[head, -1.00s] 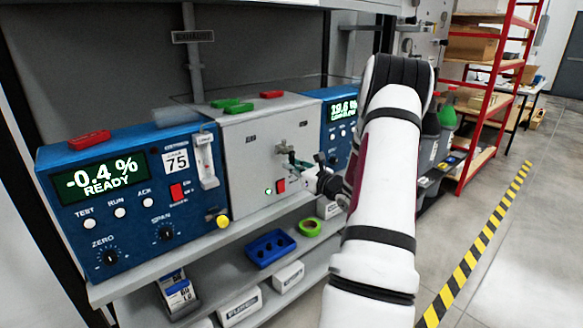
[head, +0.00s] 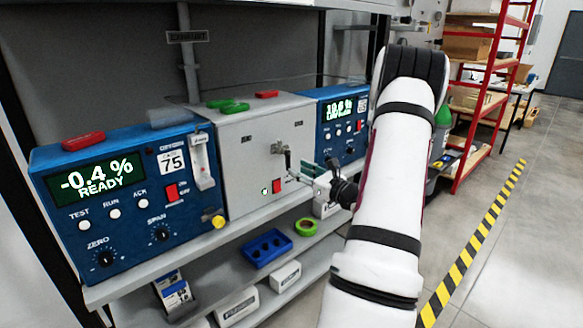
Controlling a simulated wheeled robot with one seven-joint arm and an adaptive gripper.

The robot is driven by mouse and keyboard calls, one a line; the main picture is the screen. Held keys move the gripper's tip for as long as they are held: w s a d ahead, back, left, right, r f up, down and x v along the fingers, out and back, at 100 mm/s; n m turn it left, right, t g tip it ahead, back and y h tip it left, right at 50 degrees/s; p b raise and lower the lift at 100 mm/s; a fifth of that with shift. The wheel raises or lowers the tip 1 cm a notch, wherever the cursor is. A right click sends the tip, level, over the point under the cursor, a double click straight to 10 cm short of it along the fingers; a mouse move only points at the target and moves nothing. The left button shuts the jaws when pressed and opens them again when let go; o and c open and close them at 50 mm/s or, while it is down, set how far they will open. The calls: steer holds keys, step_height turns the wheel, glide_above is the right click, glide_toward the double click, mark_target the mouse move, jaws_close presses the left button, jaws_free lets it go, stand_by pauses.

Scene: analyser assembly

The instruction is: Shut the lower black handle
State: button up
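A small dark handle (head: 288,160) hangs roughly downward from a metal valve fitting (head: 278,147) on the front of the grey analyser box (head: 243,150). It is the only such handle I can make out; I cannot tell a separate upper one. My gripper (head: 303,172) is just right of the handle and slightly lower, in front of the grey box. It looks apart from the handle, and nothing shows in it. The fingers are too small to tell how wide they stand. My arm hides part of the right side.
A blue analyser (head: 130,205) with a display stands left, and another blue unit (head: 341,125) right of the grey box. The lower shelf holds a blue tray (head: 267,248), a green ring (head: 305,227) and white boxes. A red rack (head: 478,120) stands behind at right.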

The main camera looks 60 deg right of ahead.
steer(key=v, duration=0.5)
steer(key=shift+s, duration=0.4)
